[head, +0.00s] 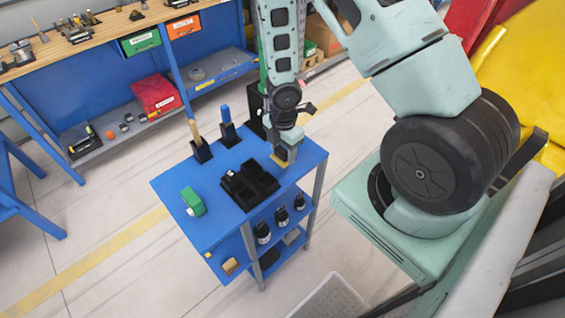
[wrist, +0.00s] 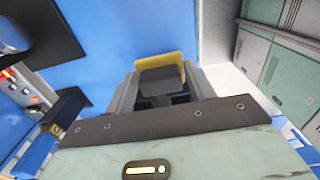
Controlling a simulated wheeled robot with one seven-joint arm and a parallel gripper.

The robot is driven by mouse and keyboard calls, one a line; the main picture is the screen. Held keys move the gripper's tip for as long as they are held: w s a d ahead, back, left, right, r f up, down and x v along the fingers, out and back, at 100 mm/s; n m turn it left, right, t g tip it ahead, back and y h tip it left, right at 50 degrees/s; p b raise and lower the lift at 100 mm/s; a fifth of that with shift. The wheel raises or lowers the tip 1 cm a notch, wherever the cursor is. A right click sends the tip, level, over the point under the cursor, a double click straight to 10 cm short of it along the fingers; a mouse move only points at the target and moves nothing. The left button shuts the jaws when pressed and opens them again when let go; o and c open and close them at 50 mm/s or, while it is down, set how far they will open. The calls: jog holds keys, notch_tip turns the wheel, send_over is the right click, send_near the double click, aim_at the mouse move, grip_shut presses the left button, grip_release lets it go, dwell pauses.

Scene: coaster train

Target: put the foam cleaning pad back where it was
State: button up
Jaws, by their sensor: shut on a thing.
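My gripper (head: 287,150) is shut on the foam cleaning pad (head: 279,161) over the right part of the blue cart top, just right of the black tray. In the wrist view the pad (wrist: 160,60) shows a yellow edge and a dark grey block between the fingers of my gripper (wrist: 163,85). Blue surface shows behind it. I cannot tell whether the pad touches the cart top. The black compartment tray (head: 250,186) sits on the cart top (head: 222,222); my gripper partly covers the area behind it.
A green block (head: 192,201) stands left of the tray. Holders with a wooden-handled tool (head: 195,134) and a blue-handled tool (head: 226,115) stand along the back edge. Several dark bottles (head: 281,215) and a tan piece (head: 230,266) are on lower shelves. The front cart top is clear.

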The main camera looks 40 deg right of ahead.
aim_at(283, 159)
notch_tip(283, 159, down, 4)
jog(key=shift+f+b, duration=0.2)
jog(key=shift+b, duration=0.1)
jog(key=o, duration=0.9)
jog(key=shift+r, duration=0.1)
